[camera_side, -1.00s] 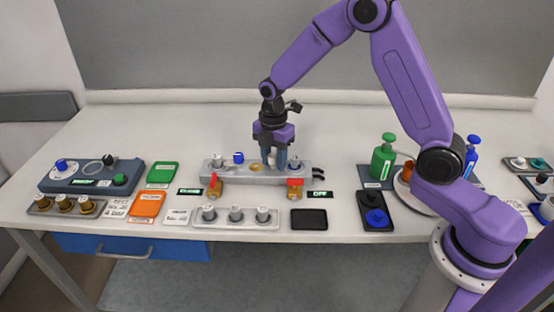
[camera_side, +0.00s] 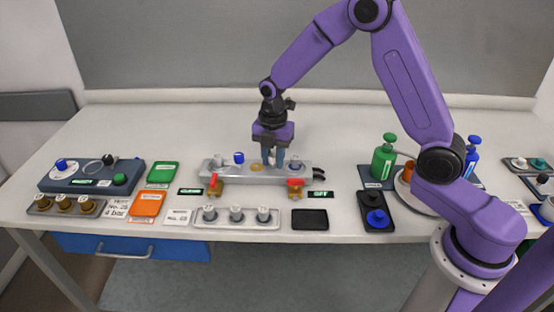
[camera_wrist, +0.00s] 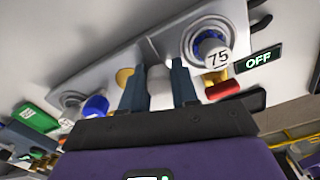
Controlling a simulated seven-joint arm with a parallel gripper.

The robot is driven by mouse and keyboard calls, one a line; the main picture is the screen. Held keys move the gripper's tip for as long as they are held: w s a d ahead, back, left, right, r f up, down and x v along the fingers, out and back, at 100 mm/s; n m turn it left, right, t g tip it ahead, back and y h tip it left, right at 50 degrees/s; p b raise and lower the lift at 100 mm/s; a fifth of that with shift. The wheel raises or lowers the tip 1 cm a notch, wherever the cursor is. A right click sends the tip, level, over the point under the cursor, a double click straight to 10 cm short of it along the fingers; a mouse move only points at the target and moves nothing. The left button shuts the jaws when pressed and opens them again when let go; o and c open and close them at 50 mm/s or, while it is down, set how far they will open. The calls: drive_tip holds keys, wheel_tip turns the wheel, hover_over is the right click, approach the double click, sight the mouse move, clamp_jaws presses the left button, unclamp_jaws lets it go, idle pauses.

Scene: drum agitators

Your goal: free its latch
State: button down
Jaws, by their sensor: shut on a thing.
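My gripper (camera_side: 272,160) points down over the long grey panel (camera_side: 215,177) at the middle of the table. In the wrist view its two fingers (camera_wrist: 160,88) are closed on a pale round knob (camera_wrist: 160,82), between a yellow disc (camera_wrist: 124,77) and a dial marked 75 (camera_wrist: 212,50). Whether this knob is the latch I cannot tell. The panel also bears a blue knob (camera_side: 239,158) on its left part, a red-handled valve (camera_side: 215,184) at its left front and another red-handled valve (camera_side: 295,187) at its right front. A display by the right valve reads OFF (camera_side: 320,194).
In front stand a tray of several silver knobs (camera_side: 237,224) and a black pad (camera_side: 310,219). Green (camera_side: 162,172) and orange (camera_side: 147,204) pads and a blue control box (camera_side: 92,176) lie left. Green (camera_side: 384,158) and blue (camera_side: 471,157) bottles stand right. The table behind the panel is clear.

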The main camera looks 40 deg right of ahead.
drive_tip(key=c, duration=1)
unclamp_jaws()
drive_tip(key=shift+s+d+f, duration=0.15)
drive_tip(key=shift+s, duration=0.2)
drive_tip(key=shift+w+r, duration=0.2)
drive_tip(key=shift+r, duration=2.95)
drive_tip(key=shift+s, duration=0.1)
